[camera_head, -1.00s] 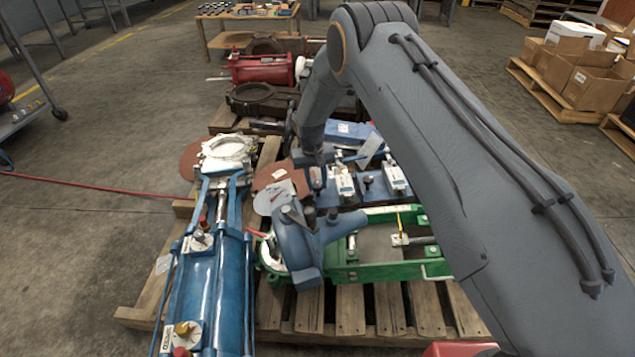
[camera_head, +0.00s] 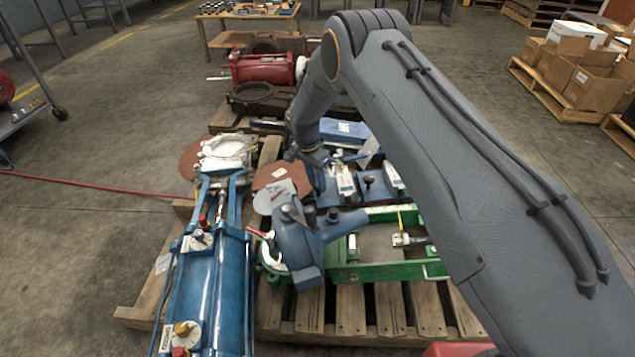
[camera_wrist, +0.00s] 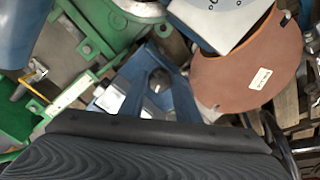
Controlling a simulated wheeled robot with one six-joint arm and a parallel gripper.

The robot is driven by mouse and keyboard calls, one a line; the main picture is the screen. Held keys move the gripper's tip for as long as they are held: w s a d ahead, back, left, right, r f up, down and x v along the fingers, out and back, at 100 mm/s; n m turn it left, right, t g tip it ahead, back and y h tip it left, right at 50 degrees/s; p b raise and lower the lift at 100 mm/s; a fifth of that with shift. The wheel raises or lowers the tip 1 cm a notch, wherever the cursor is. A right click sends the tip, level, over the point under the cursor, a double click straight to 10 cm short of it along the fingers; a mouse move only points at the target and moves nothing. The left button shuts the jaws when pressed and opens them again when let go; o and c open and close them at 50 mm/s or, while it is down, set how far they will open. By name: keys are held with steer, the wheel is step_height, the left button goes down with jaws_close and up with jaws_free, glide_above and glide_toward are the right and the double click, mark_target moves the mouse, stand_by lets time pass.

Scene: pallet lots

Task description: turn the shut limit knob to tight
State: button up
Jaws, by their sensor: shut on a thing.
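My gripper (camera_head: 317,178) is low over the left end of a blue actuator (camera_head: 352,204), behind the blue-grey rounded housing. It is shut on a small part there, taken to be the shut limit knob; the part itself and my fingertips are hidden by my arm. The actuator carries white labelled plates (camera_head: 345,182) and a dark knob (camera_head: 369,181) to the right of my gripper. In the wrist view the dark body of my gripper fills the bottom, with the blue frame (camera_wrist: 183,97) and a dark round knob (camera_wrist: 160,79) beyond it. No scale marking can be read.
A blue cylinder unit (camera_head: 205,290) with brass and red knobs lies to the left. A green frame (camera_head: 385,270) lies in front. A brown disc (camera_wrist: 245,80) is close by in the wrist view. All rest on a wooden pallet (camera_head: 345,312). Floor at left is mostly clear.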

steer(key=m, duration=0.5)
steer(key=shift+b, duration=0.3)
stand_by(0.4)
steer(key=o, duration=1)
steer(key=shift+o, duration=0.2)
step_height(320, 180, up, 8)
steer(key=a+p, duration=0.1)
steer(key=shift+a+f+p, duration=0.15)
steer(key=shift+a+p, duration=0.05)
steer(key=shift+p, duration=0.1)
